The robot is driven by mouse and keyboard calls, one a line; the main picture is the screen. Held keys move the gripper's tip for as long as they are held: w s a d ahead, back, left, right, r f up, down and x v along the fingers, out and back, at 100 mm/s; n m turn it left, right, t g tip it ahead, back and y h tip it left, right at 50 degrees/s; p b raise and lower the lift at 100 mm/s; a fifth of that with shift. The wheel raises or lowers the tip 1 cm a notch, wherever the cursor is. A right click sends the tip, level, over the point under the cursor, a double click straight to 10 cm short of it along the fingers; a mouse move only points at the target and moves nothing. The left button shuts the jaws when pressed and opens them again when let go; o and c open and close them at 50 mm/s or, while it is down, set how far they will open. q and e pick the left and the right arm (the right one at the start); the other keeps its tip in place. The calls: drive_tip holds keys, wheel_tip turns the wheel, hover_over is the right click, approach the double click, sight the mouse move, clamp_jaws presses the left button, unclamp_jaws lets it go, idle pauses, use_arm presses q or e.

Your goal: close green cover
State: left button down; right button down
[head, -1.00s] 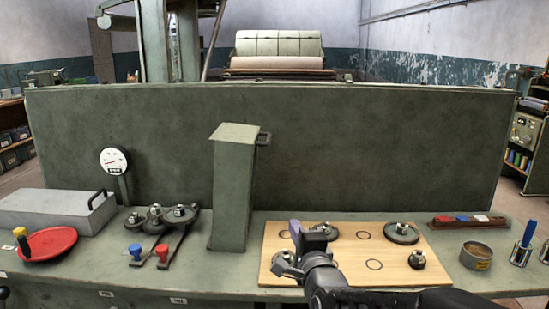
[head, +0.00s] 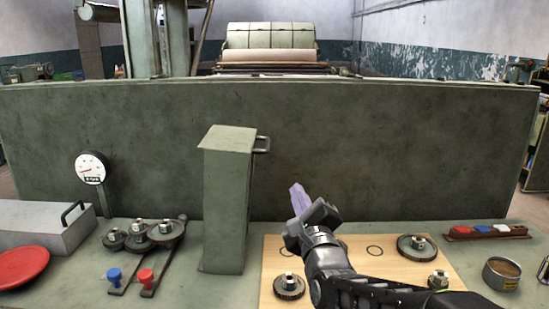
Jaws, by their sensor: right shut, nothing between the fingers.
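The green cover (head: 226,205) stands upright on the bench, left of centre in the head view, as a tall narrow box. Its small handle (head: 263,144) sticks out to the right near its top. Several gears (head: 147,235) on arms lie exposed on the bench left of the cover. My right gripper (head: 299,197) is shut and empty, with pale purple fingertips pointing up. It is right of the cover, below the handle's height, above the wooden board and apart from the cover. My left gripper is not in view.
A wooden board (head: 385,284) with loose gears lies under my right arm. A blue knob (head: 114,275) and a red knob (head: 147,276) are in front of the gears. A grey box (head: 38,226), dial and red dish are at left; a tin (head: 502,273) is at right. A tall green panel stands behind.

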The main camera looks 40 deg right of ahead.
drive_tip(key=w+d+r+p, duration=0.2)
drive_tip(key=w+r+p, duration=0.1)
drive_tip(key=w, duration=0.7)
drive_tip(key=shift+w+r, duration=0.35)
drive_tip(key=shift+r, duration=0.2)
drive_tip(key=shift+a, duration=0.1)
